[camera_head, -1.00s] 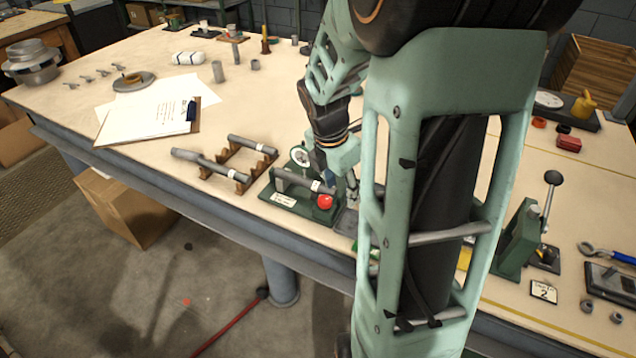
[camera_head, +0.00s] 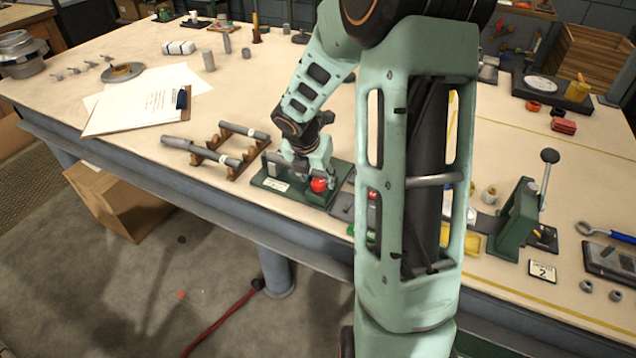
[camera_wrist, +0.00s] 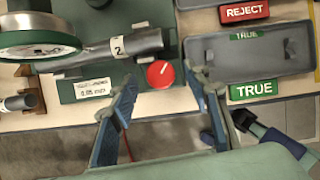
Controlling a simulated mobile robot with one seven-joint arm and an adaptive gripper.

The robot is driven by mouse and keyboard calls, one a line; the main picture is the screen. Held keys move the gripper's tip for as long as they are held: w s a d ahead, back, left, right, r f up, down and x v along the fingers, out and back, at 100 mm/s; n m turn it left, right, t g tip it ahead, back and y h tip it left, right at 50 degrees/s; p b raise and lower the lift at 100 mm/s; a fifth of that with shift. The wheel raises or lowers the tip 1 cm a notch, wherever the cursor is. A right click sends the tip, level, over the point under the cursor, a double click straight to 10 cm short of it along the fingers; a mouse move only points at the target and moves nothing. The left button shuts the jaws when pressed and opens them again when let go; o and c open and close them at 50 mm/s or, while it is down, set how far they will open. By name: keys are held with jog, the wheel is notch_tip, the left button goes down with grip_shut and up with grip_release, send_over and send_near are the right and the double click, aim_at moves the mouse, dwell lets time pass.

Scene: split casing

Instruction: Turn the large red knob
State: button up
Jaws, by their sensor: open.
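The red knob (camera_head: 319,185) is on the front right part of a green fixture (camera_head: 262,183) near the table's front edge. In the wrist view the knob (camera_wrist: 160,74) is round with a white pointer line. A grey tube (camera_wrist: 112,51) marked 2 lies on the fixture beside it. My gripper (camera_wrist: 163,88) is open, with its two blue-padded fingers apart. In that view the knob appears between and just beyond the fingertips, with no visible contact. In the head view my gripper (camera_head: 314,176) is directly over the fixture and hides part of it and the tube.
A grey tray (camera_wrist: 247,52) with red REJECT (camera_wrist: 244,11) and green TRUE (camera_wrist: 252,90) labels lies right of the knob. A wooden rack (camera_head: 232,146) with grey tubes is left of the fixture.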

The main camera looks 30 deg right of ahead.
jog(key=shift+x, duration=0.8)
jog(key=shift+c, duration=0.6)
jog(key=c, duration=1)
jog(key=shift+c, duration=0.2)
jog(key=shift+m, duration=0.3)
jog(key=m, duration=0.1)
jog(key=m+g, duration=0.1)
jog(key=shift+w+a+m+h, duration=0.15)
jog(key=shift+m+h, duration=0.15)
jog(key=shift+m+g+h+p, duration=0.3)
jog(key=shift+m+g, duration=0.6)
jog(key=shift+m, duration=1.4)
